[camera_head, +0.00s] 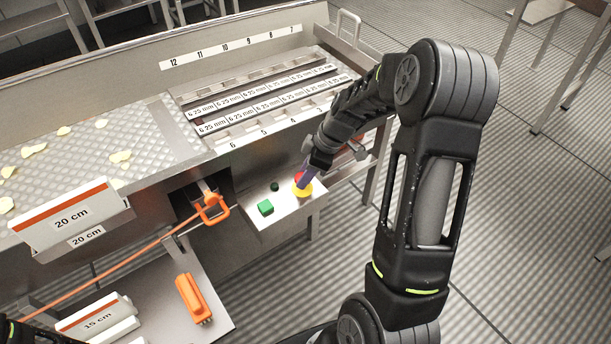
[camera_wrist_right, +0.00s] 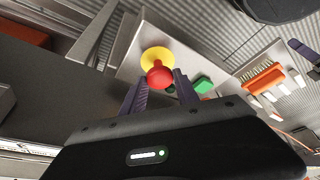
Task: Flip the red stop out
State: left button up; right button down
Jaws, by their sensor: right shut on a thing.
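The red stop (camera_head: 300,177) is a round red mushroom button on a yellow base (camera_head: 303,191), set on a sloped grey metal control panel (camera_head: 285,214). In the wrist view, the red stop (camera_wrist_right: 161,76) and its yellow base (camera_wrist_right: 156,55) show beyond my right gripper (camera_wrist_right: 160,88), with a dark purple finger on either side of the red head. In the head view, my right gripper (camera_head: 307,174) comes down over the stop and partly hides it. It is shut on the red head. My left gripper is not in view.
An orange handle (camera_head: 212,208) is beside the panel. An orange brush (camera_head: 193,298) lies on the lower shelf. Ribbed floor lies open at right.

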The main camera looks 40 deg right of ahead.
jog(key=c, duration=0.9)
grip_release()
jog(key=shift+r, duration=0.15)
jog(key=v, duration=0.8)
jog(key=shift+p, duration=0.3)
